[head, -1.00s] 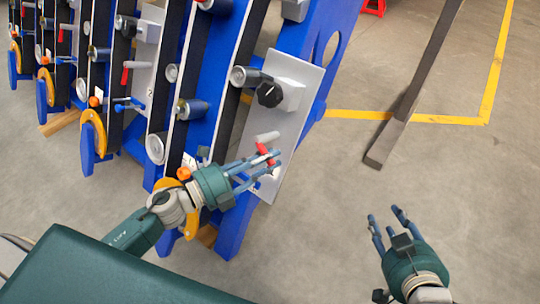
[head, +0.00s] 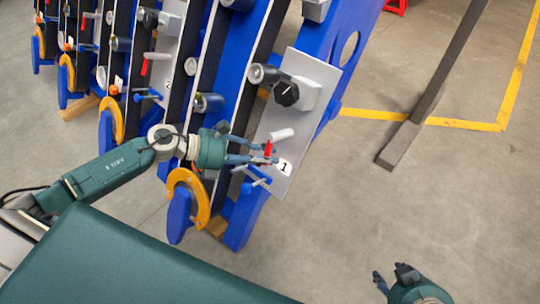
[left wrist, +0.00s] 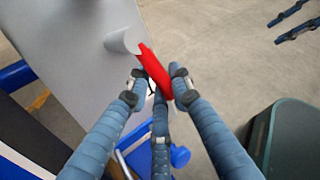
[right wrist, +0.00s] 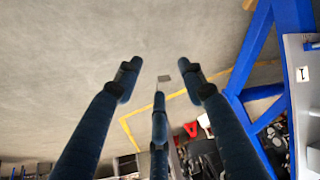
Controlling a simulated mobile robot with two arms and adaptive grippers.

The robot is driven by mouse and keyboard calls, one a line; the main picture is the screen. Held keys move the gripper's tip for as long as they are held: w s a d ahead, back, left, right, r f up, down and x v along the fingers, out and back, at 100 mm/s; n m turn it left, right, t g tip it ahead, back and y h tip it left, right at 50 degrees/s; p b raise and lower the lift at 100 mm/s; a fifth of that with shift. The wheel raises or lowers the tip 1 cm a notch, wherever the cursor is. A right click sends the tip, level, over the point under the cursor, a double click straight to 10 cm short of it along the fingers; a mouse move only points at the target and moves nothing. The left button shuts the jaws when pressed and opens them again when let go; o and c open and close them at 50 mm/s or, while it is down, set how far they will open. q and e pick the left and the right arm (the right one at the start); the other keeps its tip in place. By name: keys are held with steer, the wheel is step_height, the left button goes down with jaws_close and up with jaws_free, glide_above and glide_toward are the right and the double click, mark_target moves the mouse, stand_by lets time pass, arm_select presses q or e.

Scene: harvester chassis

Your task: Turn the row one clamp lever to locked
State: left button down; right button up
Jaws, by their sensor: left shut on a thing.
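The red clamp lever (head: 267,150) is on the grey panel (head: 303,130) marked 1, beside a pale grey cylinder (head: 281,135). My left gripper (head: 269,157) comes from the left and is shut on the lever. In the left wrist view the red lever (left wrist: 152,68) slants between my left fingertips (left wrist: 157,85); its lower end is partly hidden by them. My right gripper (head: 387,279) is low at the right, away from the panel. In the right wrist view its fingers (right wrist: 158,80) are spread and empty.
A black knob (head: 286,93) is above the lever, and a blue T-shaped handle (head: 257,180) is just below it. More blue rows with rollers and yellow rings (head: 188,200) extend left.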

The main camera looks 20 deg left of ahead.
arm_select(q)
steer(key=shift+w+a+m+g+y, duration=0.15)
steer(key=shift+a+m+g+y, duration=0.4)
steer(key=shift+m, duration=0.55)
arm_select(e)
steer(key=shift+s+d+f+g, duration=0.15)
steer(key=shift+s+f+g, duration=0.1)
steer(key=shift+s, duration=0.35)
steer(key=shift+s+d+f+g, duration=0.1)
steer(key=shift+s+d+g, duration=0.15)
steer(key=shift+s, duration=0.3)
steer(key=shift+s+d+f+g, duration=0.1)
steer(key=shift+s+f+g, duration=0.15)
steer(key=shift+s, duration=0.35)
arm_select(q)
steer(key=shift+f, duration=0.1)
steer(key=c, duration=1.6)
jaws_free()
steer(key=shift+o, duration=0.2)
steer(key=shift+a, duration=0.1)
steer(key=v, duration=1.2)
